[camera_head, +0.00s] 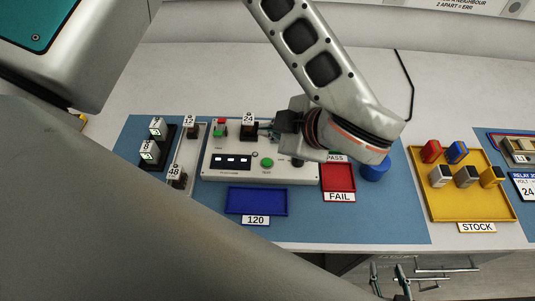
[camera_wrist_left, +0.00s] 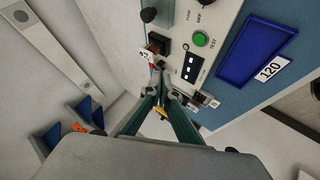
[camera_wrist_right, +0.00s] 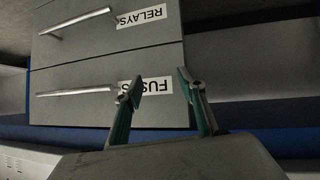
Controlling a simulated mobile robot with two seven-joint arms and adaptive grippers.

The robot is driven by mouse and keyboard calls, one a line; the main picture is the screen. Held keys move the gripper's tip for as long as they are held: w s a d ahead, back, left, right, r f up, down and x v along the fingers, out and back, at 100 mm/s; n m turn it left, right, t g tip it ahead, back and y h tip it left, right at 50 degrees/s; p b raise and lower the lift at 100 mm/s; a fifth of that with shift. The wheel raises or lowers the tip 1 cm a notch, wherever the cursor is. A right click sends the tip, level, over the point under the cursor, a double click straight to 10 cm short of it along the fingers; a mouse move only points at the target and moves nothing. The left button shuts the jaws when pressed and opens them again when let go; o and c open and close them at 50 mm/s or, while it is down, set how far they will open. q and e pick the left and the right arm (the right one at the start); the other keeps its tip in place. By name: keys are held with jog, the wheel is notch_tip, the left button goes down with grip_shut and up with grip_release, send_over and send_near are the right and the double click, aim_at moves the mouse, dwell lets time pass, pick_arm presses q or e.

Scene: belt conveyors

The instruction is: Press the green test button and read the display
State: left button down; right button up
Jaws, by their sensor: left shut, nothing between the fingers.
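The green test button (camera_head: 267,162) sits on the front of the light tester box (camera_head: 215,177); it also shows in the left wrist view (camera_wrist_left: 200,39). The dark display (camera_head: 231,161) is left of it and shows short white dashes; it is also in the left wrist view (camera_wrist_left: 190,68). My left gripper (camera_head: 268,128) is shut and empty above the back of the tester, beside a dark block tagged 24 (camera_head: 249,131) and behind the button, apart from it. My right gripper (camera_wrist_right: 159,86) is open and empty, low in front of the drawers.
A blue tray marked 120 (camera_head: 232,205) lies before the tester, and a red FAIL tray (camera_head: 337,185) to its right. Tagged blocks (camera_head: 176,178) stand at left. A yellow STOCK tray (camera_head: 430,205) holds several blocks. A FUSES drawer (camera_wrist_right: 65,105) faces my right gripper.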

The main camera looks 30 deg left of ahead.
pick_arm(q)
jog(key=b, duration=0.4)
send_over(269, 164)
notch_tip(269, 164, down, 7)
jog(key=shift+r, duration=0.15)
jog(key=shift+a+f+b, duration=0.1)
jog(key=shift+f+b, duration=0.25)
jog(key=shift+f, duration=0.7)
